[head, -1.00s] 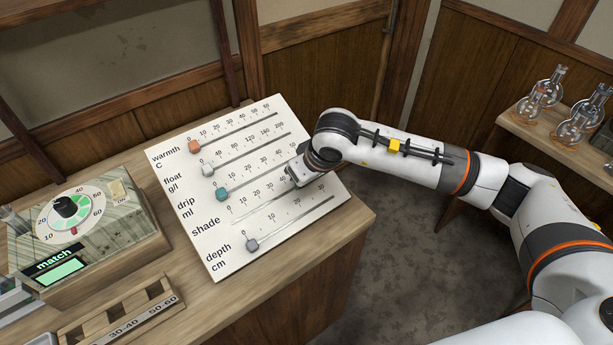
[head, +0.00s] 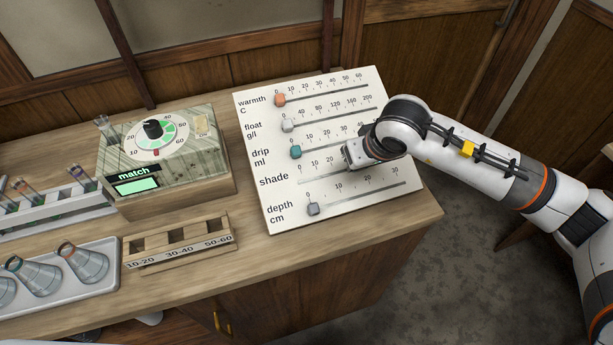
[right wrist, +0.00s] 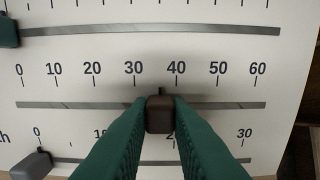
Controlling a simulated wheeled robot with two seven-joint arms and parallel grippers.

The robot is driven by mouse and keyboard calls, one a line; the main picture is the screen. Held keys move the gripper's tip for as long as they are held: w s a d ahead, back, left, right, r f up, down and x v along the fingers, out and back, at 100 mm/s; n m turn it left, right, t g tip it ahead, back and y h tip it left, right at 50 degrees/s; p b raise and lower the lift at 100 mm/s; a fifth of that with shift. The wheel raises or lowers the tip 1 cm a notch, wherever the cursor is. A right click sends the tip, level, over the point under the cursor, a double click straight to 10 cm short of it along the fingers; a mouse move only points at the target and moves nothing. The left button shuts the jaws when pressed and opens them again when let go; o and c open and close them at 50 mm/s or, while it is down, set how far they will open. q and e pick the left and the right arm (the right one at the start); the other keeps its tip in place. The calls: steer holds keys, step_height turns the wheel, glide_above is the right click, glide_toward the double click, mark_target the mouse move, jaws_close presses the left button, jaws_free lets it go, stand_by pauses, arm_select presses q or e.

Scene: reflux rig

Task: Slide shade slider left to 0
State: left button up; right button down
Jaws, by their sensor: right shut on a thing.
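The white slider panel (head: 258,185) stands tilted on the bench. Its shade row has a scale from 0 at the left to 60 at the right, seen in the right wrist view. The dark brown shade slider knob (right wrist: 160,114) sits on its grey track (right wrist: 70,105) between 30 and 40. My right gripper (head: 350,155) is at the shade row and hides the knob in the head view. In the right wrist view its green fingers (right wrist: 160,118) are shut on the knob from both sides. My left gripper is not in view.
The teal drip knob (head: 295,152) is just above the shade row, and the grey depth knob (head: 313,209) below it; both sit near 0. The orange warmth knob (head: 280,99) is higher. A match dial box (head: 165,160) and wooden rack (head: 180,245) stand left of the panel.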

mark_target(304, 182)
steer(key=shift+s+a+f+b, duration=0.1)
steer(key=shift+s+a+b, duration=0.6)
steer(key=shift+a, duration=1.2)
steer(key=shift+s+a+r+b, duration=0.1)
steer(key=shift+s+a+b, duration=0.5)
steer(key=shift+a, duration=1.25)
steer(key=shift+s+a+f+b, duration=0.1)
steer(key=shift+s+a+b, duration=0.6)
steer(key=shift+a, duration=1.2)
steer(key=c, duration=0.8)
jaws_free()
steer(key=shift+o, duration=0.2)
steer(key=shift+s+d+r+p, duration=0.15)
steer(key=shift+r+p, duration=0.15)
steer(key=shift+r, duration=0.3)
steer(key=shift+p+v, duration=0.75)
steer(key=shift+v, duration=2.25)
steer(key=shift+f, duration=0.1)
steer(key=shift+s, duration=0.1)
